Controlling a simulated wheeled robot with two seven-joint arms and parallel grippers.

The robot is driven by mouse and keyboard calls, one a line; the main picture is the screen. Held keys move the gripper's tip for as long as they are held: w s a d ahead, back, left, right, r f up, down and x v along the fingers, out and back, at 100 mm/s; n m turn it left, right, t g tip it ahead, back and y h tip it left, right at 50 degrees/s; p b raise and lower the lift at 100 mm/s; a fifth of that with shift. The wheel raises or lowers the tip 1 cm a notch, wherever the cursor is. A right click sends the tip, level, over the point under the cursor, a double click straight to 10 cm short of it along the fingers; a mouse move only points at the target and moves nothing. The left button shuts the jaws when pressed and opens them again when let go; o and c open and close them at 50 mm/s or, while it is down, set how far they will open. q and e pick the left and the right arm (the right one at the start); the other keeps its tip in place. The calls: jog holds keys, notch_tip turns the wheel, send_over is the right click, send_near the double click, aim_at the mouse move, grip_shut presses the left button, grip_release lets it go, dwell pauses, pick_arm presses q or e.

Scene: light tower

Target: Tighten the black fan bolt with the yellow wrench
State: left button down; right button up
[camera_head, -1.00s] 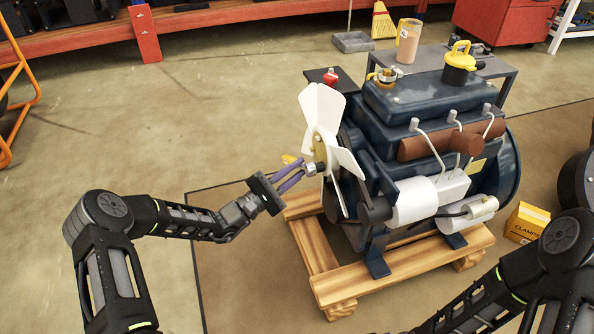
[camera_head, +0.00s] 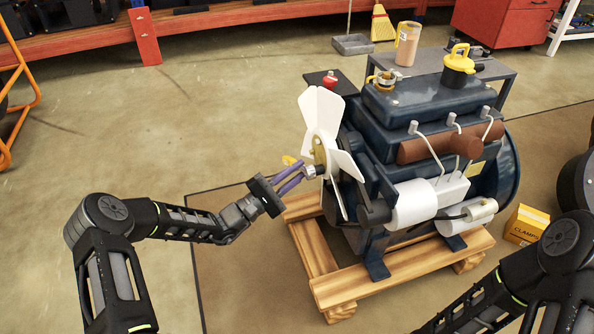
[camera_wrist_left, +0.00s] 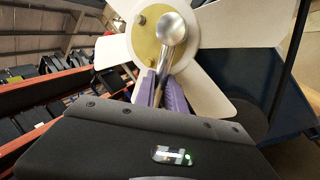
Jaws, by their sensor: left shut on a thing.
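The engine's white fan (camera_head: 320,108) has a gold hub plate (camera_head: 319,151); both show large in the left wrist view. My left gripper (camera_head: 301,172) is in front of the hub, its purple fingers pointing at it. In the left wrist view its fingers (camera_wrist_left: 160,90) are shut around a thin metal stem below a silver rounded end (camera_wrist_left: 172,27), which overlaps the gold plate (camera_wrist_left: 148,45). I cannot tell whether this is part of the wrench or the bolt. A small dark and silver piece (camera_head: 313,171) shows at the fingertips. A small yellow piece (camera_head: 289,160) shows just behind the fingers. My right gripper is out of view.
The dark blue engine (camera_head: 425,100) stands on a wooden pallet (camera_head: 318,262). A grey table (camera_head: 490,66) is behind it, and a yellow clamps box (camera_head: 527,223) lies at the right. The floor left of the fan is open.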

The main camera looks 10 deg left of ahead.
pick_arm(q)
jog(key=shift+s+d, duration=0.1)
jog(key=shift+s+a+p, duration=0.25)
jog(key=shift+s+a, duration=0.2)
jog(key=shift+a, duration=0.35)
jog(key=shift+s+a+p, duration=0.25)
jog(key=shift+s+a, duration=0.25)
jog(key=shift+a, duration=0.35)
jog(key=shift+s+a+p, duration=0.25)
jog(key=shift+s+a, duration=0.2)
jog(key=shift+a, duration=0.35)
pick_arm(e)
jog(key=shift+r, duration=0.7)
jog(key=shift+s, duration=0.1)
